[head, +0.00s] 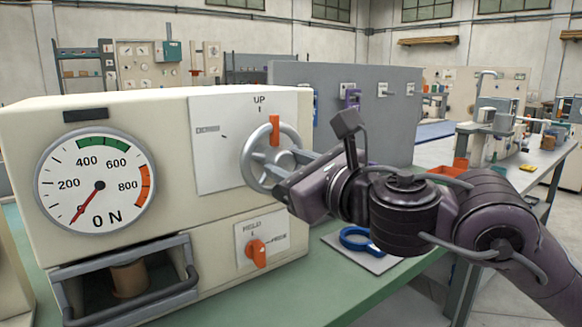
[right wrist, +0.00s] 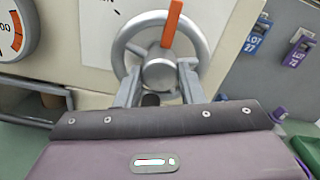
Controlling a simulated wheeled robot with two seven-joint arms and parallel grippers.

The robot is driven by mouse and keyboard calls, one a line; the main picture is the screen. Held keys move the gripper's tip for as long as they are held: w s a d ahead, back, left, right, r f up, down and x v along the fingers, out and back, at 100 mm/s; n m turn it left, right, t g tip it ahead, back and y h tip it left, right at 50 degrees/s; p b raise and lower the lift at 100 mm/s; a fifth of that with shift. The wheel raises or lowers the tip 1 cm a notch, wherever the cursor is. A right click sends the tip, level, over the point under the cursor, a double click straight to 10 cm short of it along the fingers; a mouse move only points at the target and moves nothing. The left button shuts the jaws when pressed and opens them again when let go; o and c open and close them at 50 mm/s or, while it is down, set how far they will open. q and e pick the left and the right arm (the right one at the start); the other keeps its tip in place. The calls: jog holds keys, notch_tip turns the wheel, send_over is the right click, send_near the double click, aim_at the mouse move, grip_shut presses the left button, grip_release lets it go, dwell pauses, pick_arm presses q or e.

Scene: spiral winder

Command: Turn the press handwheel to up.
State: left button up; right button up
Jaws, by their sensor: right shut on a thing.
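The press handwheel (head: 249,146) is a grey ring on the white plate at the right of the cream press front. Its orange pointer (head: 275,130) points upward, close to the UP mark (head: 260,103); in the head view it appears slightly right of that mark. My right gripper (right wrist: 160,75) is shut on the handwheel, with a finger on each side of the round hub in the right wrist view. In the head view, the gripper reaches the wheel from the right and its fingertips are partly hidden by the rim. My left gripper is not in view.
A round gauge (head: 95,186) reads near 0 N. Below are an open bay with a grey handle (head: 130,300) and a small orange knob (head: 256,252). A blue ring (head: 358,241) lies on a pad on the green bench. A grey panel (head: 390,110) stands behind.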

jog(key=shift+f, duration=0.15)
jog(key=o, duration=1)
jog(key=v, duration=0.7)
jog(key=shift+s+d, duration=0.25)
jog(key=shift+s, duration=0.05)
